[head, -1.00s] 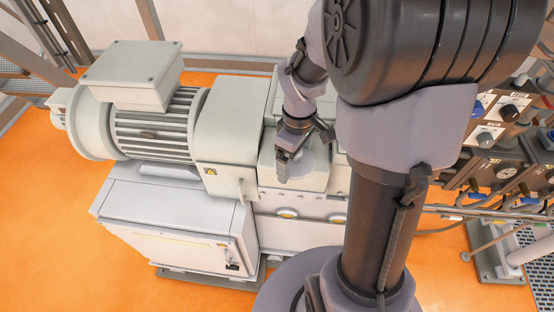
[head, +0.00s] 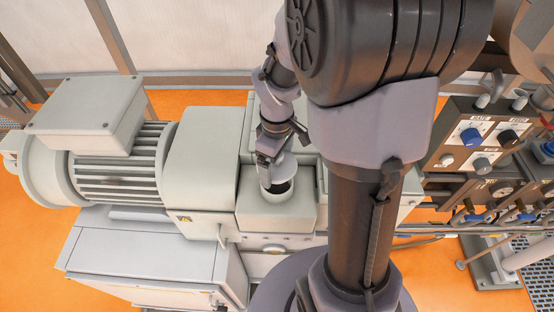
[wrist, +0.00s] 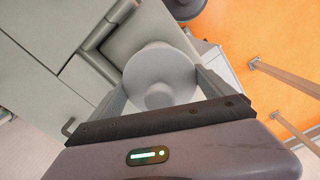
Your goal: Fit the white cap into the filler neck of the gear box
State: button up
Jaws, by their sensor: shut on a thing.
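My gripper (head: 270,157) is shut on the white cap (head: 280,170), which is a pale disc with a round knob. In the wrist view the cap (wrist: 160,68) sits between the two fingers (wrist: 160,97), its wide disc facing away from my gripper. In the head view the cap is at the filler neck (head: 278,188), a dark round opening on top of the pale gear box (head: 262,214). The cap overlaps the far part of the opening, whose near part shows dark. It looks tilted and not seated. In the wrist view the cap hides the neck.
A large ribbed motor (head: 118,175) with a box on top (head: 88,115) lies left of the gear box. A panel with knobs and hoses (head: 480,135) stands at the right. My arm covers the area just right of the gear box.

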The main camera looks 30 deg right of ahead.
aim_at(277, 167)
jog(key=f, duration=0.1)
jog(key=f+b, duration=0.1)
jog(key=f, duration=0.1)
jog(key=shift+w+d+b, duration=0.25)
jog(key=shift+w+b, duration=0.1)
jog(key=shift+b, duration=0.05)
jog(key=shift+s+a+f+b, duration=0.15)
jog(key=shift+s+f+b, duration=0.05)
jog(key=shift+f+b, duration=0.75)
jog(key=shift+w+f+b, duration=0.15)
jog(key=shift+f+b, duration=0.35)
jog(key=shift+f, duration=0.2)
jog(key=shift+f+b, duration=0.55)
jog(key=shift+f, duration=0.1)
